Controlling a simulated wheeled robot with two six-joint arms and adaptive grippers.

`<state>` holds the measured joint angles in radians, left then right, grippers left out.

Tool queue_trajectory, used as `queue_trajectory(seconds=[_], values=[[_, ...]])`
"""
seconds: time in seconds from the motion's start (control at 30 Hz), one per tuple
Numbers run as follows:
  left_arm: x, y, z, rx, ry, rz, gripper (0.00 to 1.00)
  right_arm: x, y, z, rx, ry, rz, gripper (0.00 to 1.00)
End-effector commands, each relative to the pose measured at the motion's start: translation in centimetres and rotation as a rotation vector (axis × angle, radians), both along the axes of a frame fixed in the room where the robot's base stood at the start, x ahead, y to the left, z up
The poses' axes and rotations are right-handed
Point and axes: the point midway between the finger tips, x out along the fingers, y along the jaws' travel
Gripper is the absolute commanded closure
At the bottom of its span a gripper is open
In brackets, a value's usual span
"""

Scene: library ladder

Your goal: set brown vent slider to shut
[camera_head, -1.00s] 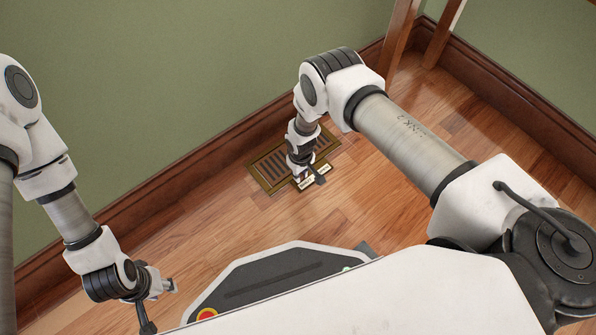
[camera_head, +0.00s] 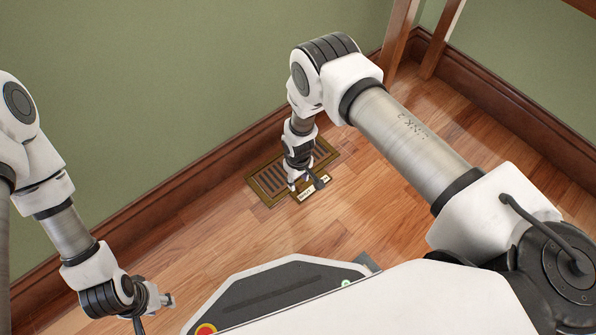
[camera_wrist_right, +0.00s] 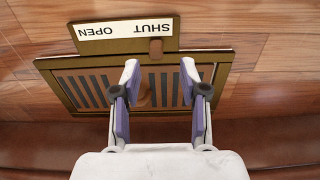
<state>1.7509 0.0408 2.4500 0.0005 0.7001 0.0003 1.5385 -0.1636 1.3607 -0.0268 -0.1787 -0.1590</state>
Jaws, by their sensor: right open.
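A brass-framed floor vent (camera_head: 262,192) with dark slots lies on the floor by the wall; it also shows in the right wrist view (camera_wrist_right: 50,64). Its plate has a white label (camera_wrist_right: 125,28) reading OPEN and SHUT, upside down there, with SHUT on the picture's right. A small brown tab (camera_wrist_right: 155,47), apparently the slider's, shows beside the SHUT word. My right gripper (camera_wrist_right: 160,66) is open over the vent, its fingers pointing at the label plate, with a brownish piece between them. It hides part of the vent in the head view (camera_head: 300,186). My left gripper (camera_head: 168,299) hangs away from the vent.
A brown baseboard (camera_head: 205,172) and green wall run just behind the vent. Wooden ladder legs (camera_head: 398,35) stand at the back right. The wooden floor (camera_head: 375,205) to the right of the vent is clear.

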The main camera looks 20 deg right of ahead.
Motion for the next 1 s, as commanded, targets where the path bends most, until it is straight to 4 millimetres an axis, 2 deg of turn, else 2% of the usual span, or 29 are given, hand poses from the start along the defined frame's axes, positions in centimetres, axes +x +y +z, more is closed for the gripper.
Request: queue_trajectory(seconds=[0.03,0.1,0.2,0.3,0.43,1.0], values=[[0.0,0.0,0.0,0.0,0.0,0.0,0.61,0.1,0.0,1.5,-0.001,-0.003,0.001,0.56],[0.0,0.0,0.0,0.0,0.0,0.0,0.61,0.1,0.1,3.3,-0.002,-0.002,0.001,0.56],[0.0,0.0,0.0,0.0,0.0,0.0,0.61,0.0,0.1,5.5,-0.001,-0.001,0.0,0.56],[0.0,0.0,0.0,0.0,0.0,0.0,0.61,0.0,0.1,6.7,-0.001,0.0,0.002,0.56],[0.0,0.0,0.0,0.0,0.0,0.0,0.61,-0.1,0.1,7.3,0.0,0.001,0.001,0.56],[0.0,0.0,0.0,0.0,0.0,0.0,0.61,-0.1,0.1,7.2,-0.001,0.002,0.001,0.56]])
